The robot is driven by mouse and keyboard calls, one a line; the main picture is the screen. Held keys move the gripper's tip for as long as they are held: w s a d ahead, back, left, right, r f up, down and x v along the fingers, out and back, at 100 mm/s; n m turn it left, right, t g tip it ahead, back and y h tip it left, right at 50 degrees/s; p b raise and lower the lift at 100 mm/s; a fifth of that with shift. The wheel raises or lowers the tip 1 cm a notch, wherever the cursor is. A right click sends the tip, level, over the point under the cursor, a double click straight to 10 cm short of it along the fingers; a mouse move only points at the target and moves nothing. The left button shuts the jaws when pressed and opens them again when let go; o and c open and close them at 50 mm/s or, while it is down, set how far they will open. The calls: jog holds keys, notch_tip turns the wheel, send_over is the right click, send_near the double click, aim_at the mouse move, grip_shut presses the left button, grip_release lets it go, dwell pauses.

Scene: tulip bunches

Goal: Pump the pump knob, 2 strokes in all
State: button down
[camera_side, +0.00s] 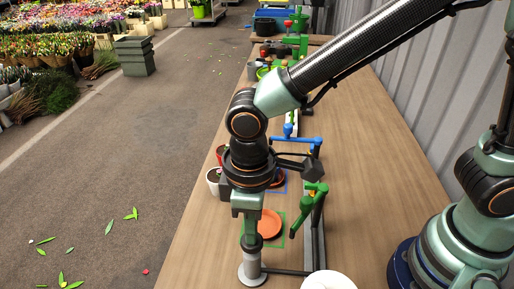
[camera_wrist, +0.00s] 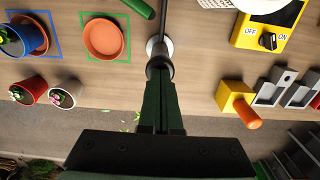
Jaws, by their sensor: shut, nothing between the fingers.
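The pump stands near the front of the wooden bench in the side view, with a pale round base (camera_side: 252,276) and a dark knob (camera_side: 250,242) on top. My gripper (camera_side: 249,234) points straight down over the knob, its fingers shut with nothing between them. In the wrist view my gripper (camera_wrist: 161,82) reaches the dark pump knob (camera_wrist: 160,66), and the pale base shows behind it. The fingertips are at the knob's top; I cannot tell exactly whether they touch. The fingers and wrist hide part of the knob.
An orange saucer (camera_side: 268,225) lies in a green square beyond the pump, near a green spout (camera_side: 310,200). The wrist view shows a red pot (camera_wrist: 30,90), a white pot (camera_wrist: 64,93), a yellow switch box (camera_wrist: 268,30), an orange handle (camera_wrist: 246,117) and grey holders (camera_wrist: 272,86).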

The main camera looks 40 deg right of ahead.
jog(key=shift+r, duration=3.1)
jog(key=w+d+r+m+t, duration=0.1)
jog(key=d+r+m+t, duration=0.1)
jog(key=d, duration=0.6)
jog(key=w+d+r+m+t, duration=0.1)
jog(key=d+m, duration=0.3)
jog(key=d, duration=0.5)
jog(key=w+d+r+m+t, duration=0.1)
jog(key=d+r+m+t, duration=0.1)
jog(key=d, duration=0.7)
jog(key=shift+w+r+m+t, duration=0.2)
jog(key=shift+r+m+t, duration=0.1)
jog(key=shift+r+m, duration=0.25)
jog(key=shift+a+r, duration=0.1)
